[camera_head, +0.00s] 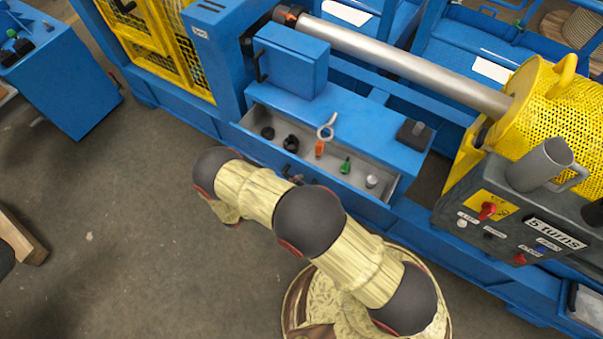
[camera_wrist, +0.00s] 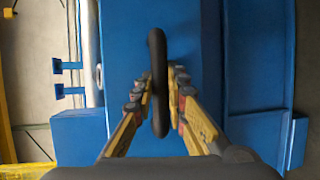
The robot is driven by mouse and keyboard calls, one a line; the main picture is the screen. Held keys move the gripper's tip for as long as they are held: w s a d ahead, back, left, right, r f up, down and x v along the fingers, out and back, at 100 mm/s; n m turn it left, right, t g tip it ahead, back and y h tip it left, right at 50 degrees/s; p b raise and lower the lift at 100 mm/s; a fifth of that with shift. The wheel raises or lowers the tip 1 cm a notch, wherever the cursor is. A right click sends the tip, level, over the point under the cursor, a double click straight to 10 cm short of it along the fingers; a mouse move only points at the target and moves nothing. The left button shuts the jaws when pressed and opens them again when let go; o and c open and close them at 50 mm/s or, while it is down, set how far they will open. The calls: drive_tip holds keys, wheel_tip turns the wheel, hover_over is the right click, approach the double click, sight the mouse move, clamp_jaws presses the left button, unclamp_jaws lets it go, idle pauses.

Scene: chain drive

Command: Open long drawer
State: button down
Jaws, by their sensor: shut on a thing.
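The long drawer (camera_head: 372,207) is a blue-fronted, grey-lined drawer under the machine's blue bench. In the head view it stands pulled out partway, with its inside showing. In the wrist view a dark bar handle (camera_wrist: 156,50) runs upright in the picture in front of a blue panel (camera_wrist: 127,30). My gripper (camera_wrist: 162,84) has its fingers closed around this handle. In the head view my arm covers part of the drawer front, and my fingertips are hidden there.
Inside the drawer lie black round parts (camera_head: 290,142), an orange-handled ring tool (camera_head: 320,148), a green piece (camera_head: 346,166) and a pale cylinder (camera_head: 372,181). Above stands a blue box (camera_head: 291,62) with its own handle. A control panel (camera_head: 500,220) is at right. Open floor lies at left.

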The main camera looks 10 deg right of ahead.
drive_tip(key=shift+s+a, duration=0.25)
drive_tip(key=c, duration=1.8)
unclamp_jaws()
drive_tip(key=shift+o, duration=0.2)
drive_tip(key=v, duration=1.2)
